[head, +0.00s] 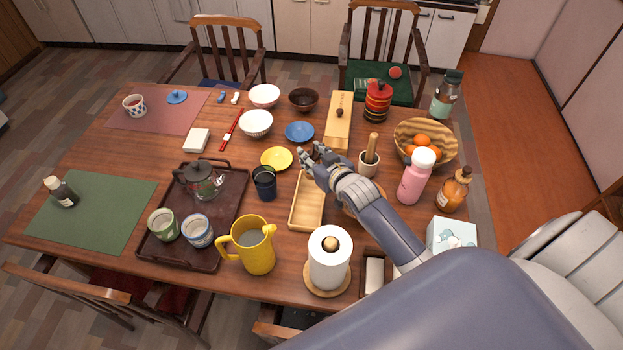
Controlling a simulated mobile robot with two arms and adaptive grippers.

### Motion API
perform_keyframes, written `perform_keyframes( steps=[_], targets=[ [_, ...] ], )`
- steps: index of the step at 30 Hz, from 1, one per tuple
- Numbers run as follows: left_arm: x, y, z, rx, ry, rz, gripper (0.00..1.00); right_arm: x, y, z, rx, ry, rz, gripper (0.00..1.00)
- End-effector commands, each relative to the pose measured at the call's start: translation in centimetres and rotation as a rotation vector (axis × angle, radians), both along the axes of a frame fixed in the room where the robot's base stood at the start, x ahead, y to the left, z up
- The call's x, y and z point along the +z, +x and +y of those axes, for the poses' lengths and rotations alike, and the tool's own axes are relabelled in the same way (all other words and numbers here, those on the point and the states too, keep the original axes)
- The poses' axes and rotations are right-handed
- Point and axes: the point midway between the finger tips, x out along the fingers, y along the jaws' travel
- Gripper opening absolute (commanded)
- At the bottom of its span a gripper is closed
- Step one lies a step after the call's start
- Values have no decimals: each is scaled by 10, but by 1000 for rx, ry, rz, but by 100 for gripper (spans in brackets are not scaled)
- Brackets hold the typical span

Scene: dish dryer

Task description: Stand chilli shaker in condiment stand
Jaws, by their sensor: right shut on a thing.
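My right gripper (313,156) reaches in from the lower right over the middle of the table. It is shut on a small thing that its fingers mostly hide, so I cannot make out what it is. Below the gripper is a long, open, light wooden tray (305,212), which looks like the condiment stand; the hand and wrist cover its far right part. No shaker shows clearly inside the visible part of the tray. A small dark bottle with a pale cap (63,192) lies or stands on the green mat at the left; I cannot tell its contents. My left gripper is not in view.
A dark cup (265,186) and yellow plate (276,159) are left of my gripper. A mortar (369,166) with a pestle, a pink bottle (415,182) and a fruit basket (447,143) crowd the right. A paper roll (330,266) and yellow jug (254,252) stand in front.

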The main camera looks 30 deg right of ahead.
Motion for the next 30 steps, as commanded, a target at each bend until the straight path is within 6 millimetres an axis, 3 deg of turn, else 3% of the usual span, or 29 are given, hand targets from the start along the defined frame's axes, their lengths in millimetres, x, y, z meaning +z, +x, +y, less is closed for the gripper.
perform_keyframes(
  steps=[4,14,26,27,29,30],
  targets=[
    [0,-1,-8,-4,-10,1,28,-16,0,0,0,0,-2,0],
    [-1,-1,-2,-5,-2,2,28,-56,0,0,0,-1,-1,0],
    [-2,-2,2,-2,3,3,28,-62,0,0,0,-1,-2,0],
    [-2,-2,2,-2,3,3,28,-62,0,0,0,-1,-1,35],
    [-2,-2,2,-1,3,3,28,-61,0,0,0,-1,-1,49],
    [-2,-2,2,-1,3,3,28,-62,0,0,0,-1,-1,51]
  ],
)
